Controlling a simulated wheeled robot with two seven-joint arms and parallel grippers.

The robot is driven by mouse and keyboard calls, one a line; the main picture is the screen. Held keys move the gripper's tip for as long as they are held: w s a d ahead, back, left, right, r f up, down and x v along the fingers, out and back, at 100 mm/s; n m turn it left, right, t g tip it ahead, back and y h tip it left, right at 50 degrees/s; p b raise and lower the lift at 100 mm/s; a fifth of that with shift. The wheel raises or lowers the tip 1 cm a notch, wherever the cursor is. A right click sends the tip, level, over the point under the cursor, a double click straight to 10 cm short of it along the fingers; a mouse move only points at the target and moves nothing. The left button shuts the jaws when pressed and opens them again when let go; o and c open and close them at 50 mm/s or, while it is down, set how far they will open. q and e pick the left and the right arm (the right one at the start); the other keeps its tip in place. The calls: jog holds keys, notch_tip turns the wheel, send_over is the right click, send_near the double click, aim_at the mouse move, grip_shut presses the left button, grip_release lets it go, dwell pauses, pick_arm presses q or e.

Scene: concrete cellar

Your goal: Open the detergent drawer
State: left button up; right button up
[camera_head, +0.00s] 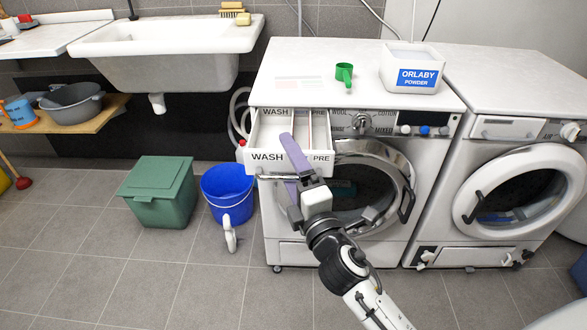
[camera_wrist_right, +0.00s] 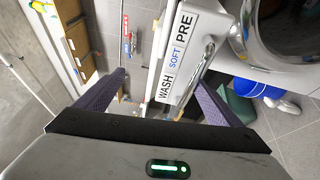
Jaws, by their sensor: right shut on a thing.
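The detergent drawer (camera_head: 262,133) of the left washing machine (camera_head: 375,222) is pulled out, with its inner compartments visible from above. Its white front carries WASH and PRE labels and a metal bar handle (camera_head: 268,177). The drawer front also shows in the right wrist view (camera_wrist_right: 178,53), with the word SOFT readable too. My right gripper (camera_head: 288,165) has its purple fingers at the drawer front and is shut on the handle. One finger lies across the front in the head view and hides part of it. My left gripper is not in view.
A blue bucket (camera_head: 229,190) and a green bin (camera_head: 160,190) stand on the floor at left. A second machine (camera_head: 510,185) stands at right.

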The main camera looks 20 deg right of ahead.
jog(key=shift+s+r, duration=0.4)
jog(key=shift+r, duration=0.3)
jog(key=shift+c, duration=0.8)
jog(key=shift+s+f+b, duration=0.2)
jog(key=shift+s+b, duration=0.1)
jog(key=shift+s, duration=0.6)
jog(key=shift+s+f+b, duration=0.2)
jog(key=shift+s+b, duration=0.1)
jog(key=shift+s, duration=0.55)
jog(key=shift+c, duration=0.7)
jog(key=shift+s+a, duration=0.15)
jog(key=shift+s, duration=0.7)
jog(key=c, duration=0.8)
jog(key=s+b, duration=0.1)
jog(key=s, duration=0.1)
jog(key=s+f+b, duration=0.1)
jog(key=s, duration=0.1)
jog(key=s+b, duration=0.1)
jog(key=shift+s+a+f, duration=0.25)
jog(key=shift+s, duration=0.15)
jog(key=shift+r, duration=0.1)
